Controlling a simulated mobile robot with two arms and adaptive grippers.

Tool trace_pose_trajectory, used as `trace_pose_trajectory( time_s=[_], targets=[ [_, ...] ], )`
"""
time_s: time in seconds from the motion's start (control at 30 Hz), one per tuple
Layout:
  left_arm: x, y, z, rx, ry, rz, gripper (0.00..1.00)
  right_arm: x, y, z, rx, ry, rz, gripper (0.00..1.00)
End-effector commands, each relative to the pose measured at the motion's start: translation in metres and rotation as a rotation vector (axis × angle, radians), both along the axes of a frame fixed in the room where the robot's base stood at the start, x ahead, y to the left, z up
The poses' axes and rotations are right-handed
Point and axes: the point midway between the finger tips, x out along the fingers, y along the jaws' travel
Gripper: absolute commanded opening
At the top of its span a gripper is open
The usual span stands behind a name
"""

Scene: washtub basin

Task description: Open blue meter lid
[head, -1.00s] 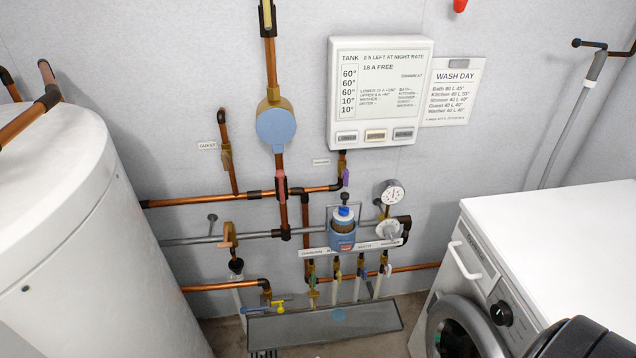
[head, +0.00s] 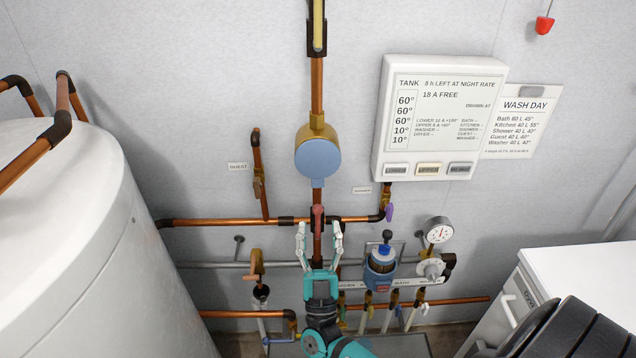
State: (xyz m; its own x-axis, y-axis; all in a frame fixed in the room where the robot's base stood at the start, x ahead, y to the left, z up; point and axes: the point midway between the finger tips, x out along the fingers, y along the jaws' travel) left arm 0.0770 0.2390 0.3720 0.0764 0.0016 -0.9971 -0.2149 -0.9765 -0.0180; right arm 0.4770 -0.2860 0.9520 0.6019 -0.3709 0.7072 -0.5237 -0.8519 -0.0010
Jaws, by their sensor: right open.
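The round blue meter lid (head: 318,158) sits on the brass meter body (head: 302,137) on the vertical copper pipe, left of the white panel. The lid looks closed, flat over the meter face, with a small tab at its bottom edge. My right gripper (head: 319,228) is below the lid, fingers pointing up, apart and empty. My left gripper is not in view.
A white tank (head: 90,240) fills the left. A control panel (head: 440,120) hangs right of the meter. Below are copper pipes (head: 230,222), a blue filter (head: 380,265), a pressure gauge (head: 438,230) and a white washer top (head: 590,275). The wall beside the lid is clear.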

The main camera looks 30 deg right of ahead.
Motion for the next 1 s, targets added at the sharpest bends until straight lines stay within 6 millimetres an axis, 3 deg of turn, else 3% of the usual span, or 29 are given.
trace_pose_trajectory(
  time_s=[0.1, 0.33, 0.83, 1.0],
  targets=[
    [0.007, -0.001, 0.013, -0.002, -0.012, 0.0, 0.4, 0.017, -0.01, 0.024, -0.003, -0.004, 0.001, 0.5],
    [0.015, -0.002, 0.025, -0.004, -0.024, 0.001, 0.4, 0.042, -0.025, 0.051, -0.002, -0.001, 0.001, 0.5],
    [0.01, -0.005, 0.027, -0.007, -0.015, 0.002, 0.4, 0.054, -0.032, 0.062, -0.001, 0.002, 0.001, 0.5],
    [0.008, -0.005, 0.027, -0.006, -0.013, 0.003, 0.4, 0.053, -0.032, 0.062, 0.0, 0.001, 0.001, 0.3]
  ],
)
